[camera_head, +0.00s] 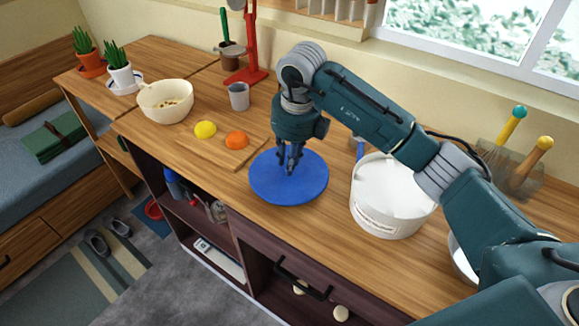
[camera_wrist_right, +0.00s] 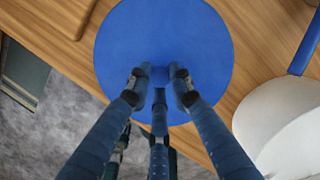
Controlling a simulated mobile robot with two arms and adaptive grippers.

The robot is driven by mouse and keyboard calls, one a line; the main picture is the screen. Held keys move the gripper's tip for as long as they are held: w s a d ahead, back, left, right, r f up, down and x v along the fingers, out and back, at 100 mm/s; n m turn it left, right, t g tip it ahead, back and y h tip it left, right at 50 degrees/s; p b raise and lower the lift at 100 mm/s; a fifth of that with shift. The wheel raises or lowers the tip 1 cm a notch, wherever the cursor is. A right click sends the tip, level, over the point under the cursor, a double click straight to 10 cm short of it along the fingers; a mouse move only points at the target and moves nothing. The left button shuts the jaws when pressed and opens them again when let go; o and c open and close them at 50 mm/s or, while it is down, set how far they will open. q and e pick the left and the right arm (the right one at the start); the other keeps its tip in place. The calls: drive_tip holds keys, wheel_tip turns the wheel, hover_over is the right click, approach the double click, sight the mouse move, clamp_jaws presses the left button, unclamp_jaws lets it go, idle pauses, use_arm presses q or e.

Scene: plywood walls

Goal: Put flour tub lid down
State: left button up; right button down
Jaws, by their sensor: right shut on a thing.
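The flour tub lid (camera_head: 310,184) is a flat, round, blue disc over the wooden counter, left of the white flour tub (camera_head: 388,205). My right gripper (camera_head: 290,170) points down at the lid's middle and is shut on it. The gripped part is hidden by the fingers. The lid looks level and at or close to the counter top; I cannot tell if it touches. The tub is open and shows white contents. My left gripper is not in view.
A cutting board (camera_head: 225,152) with a yellow fruit (camera_head: 205,130) and an orange fruit (camera_head: 237,140) lies left of the lid. A grey cup (camera_head: 239,97) and a cream bowl (camera_head: 166,101) stand farther back. The counter's front edge is close to the lid.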

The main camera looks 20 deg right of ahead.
sight(293, 177)
wheel_tip(293, 177, down, 3)
drive_tip(key=shift+r+p, duration=0.15)
drive_tip(key=shift+p, duration=0.15)
drive_tip(key=shift+f, duration=0.35)
drive_tip(key=c, duration=1.6)
unclamp_jaws()
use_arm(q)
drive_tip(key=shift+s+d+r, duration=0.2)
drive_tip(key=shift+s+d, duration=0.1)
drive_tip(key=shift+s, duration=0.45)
use_arm(e)
drive_tip(key=shift+o, duration=0.2)
drive_tip(key=shift+r, duration=0.45)
use_arm(q)
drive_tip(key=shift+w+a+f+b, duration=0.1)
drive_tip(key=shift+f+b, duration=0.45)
drive_tip(key=shift+b, duration=0.05)
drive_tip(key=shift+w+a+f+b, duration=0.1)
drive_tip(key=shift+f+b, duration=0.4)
drive_tip(key=shift+b, duration=0.1)
use_arm(e)
wheel_tip(293, 177, up, 11)
drive_tip(key=s, duration=0.1)
drive_tip(key=shift+s+d+r, duration=0.15)
drive_tip(key=shift+s+d, duration=0.1)
drive_tip(key=shift+s, duration=0.15)
